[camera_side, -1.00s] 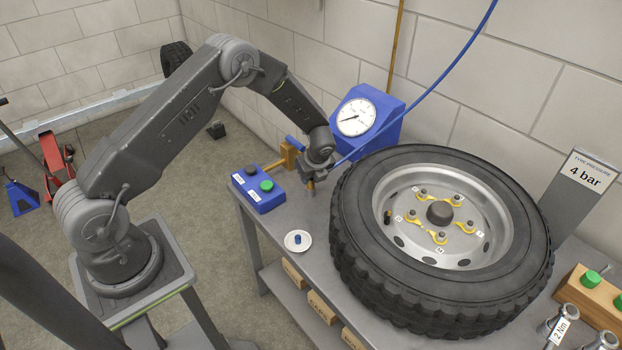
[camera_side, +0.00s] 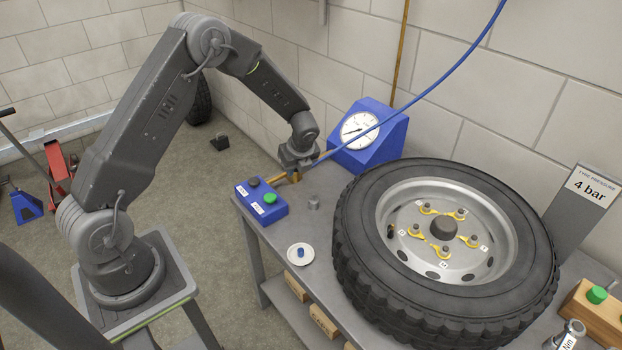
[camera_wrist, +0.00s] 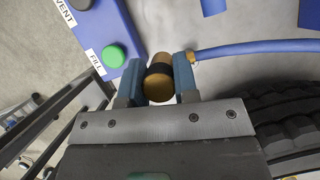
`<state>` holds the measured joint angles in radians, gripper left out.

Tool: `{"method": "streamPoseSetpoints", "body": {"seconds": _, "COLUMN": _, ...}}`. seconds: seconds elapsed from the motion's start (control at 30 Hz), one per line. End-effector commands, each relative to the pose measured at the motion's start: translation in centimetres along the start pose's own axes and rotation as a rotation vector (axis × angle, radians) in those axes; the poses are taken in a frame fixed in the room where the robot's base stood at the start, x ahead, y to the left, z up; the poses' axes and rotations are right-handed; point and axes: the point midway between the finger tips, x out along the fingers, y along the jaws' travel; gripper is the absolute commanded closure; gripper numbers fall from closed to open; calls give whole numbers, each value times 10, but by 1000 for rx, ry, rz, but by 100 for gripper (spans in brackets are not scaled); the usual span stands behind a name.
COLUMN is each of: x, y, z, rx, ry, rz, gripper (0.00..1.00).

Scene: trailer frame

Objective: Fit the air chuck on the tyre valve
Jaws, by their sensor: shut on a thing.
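My gripper (camera_wrist: 160,80) is shut on a brass cylinder with a black band, which looks like the air chuck (camera_wrist: 158,88). The blue hose (camera_wrist: 255,46) meets it from the right by a brass fitting. In the side view my gripper (camera_side: 296,170) is at the back left of the bench, just behind the control box, and mostly hides the chuck. The tyre (camera_side: 357,270) lies flat on its side to the right, well apart from my gripper. A small dark piece at the left inside of the rim may be the valve (camera_side: 391,231); it is too small to be sure.
The blue control box (camera_side: 262,203) has a green button. The blue gauge (camera_side: 367,138) is behind. The hose runs up to the right.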

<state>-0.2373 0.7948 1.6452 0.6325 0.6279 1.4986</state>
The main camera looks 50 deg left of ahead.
Motion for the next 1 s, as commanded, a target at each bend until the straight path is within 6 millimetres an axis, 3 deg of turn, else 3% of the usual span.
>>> {"method": "streamPoseSetpoints", "body": {"seconds": 0.23, "x": -15, "y": 38, "z": 38, "rx": -3, "ry": -1, "rz": -1, "gripper": 100}}
{"method": "streamPoseSetpoints", "body": {"seconds": 0.37, "x": -20, "y": 46, "z": 46, "rx": 0, "ry": -1, "rz": -2, "gripper": 100}}
{"method": "streamPoseSetpoints", "body": {"seconds": 0.47, "x": -26, "y": 41, "z": 44, "rx": 18, "ry": -3, "rz": -9, "gripper": 100}}
{"method": "streamPoseSetpoints", "body": {"seconds": 0.67, "x": -56, "y": -5, "z": 7, "rx": 108, "ry": -13, "rz": -46, "gripper": 100}}
{"method": "streamPoseSetpoints", "body": {"seconds": 0.8, "x": -88, "y": -44, "z": -37, "rx": 192, "ry": -18, "rz": -81, "gripper": 100}}
{"method": "streamPoseSetpoints", "body": {"seconds": 1.0, "x": -138, "y": -83, "z": -108, "rx": 310, "ry": -18, "rz": -130, "gripper": 100}}
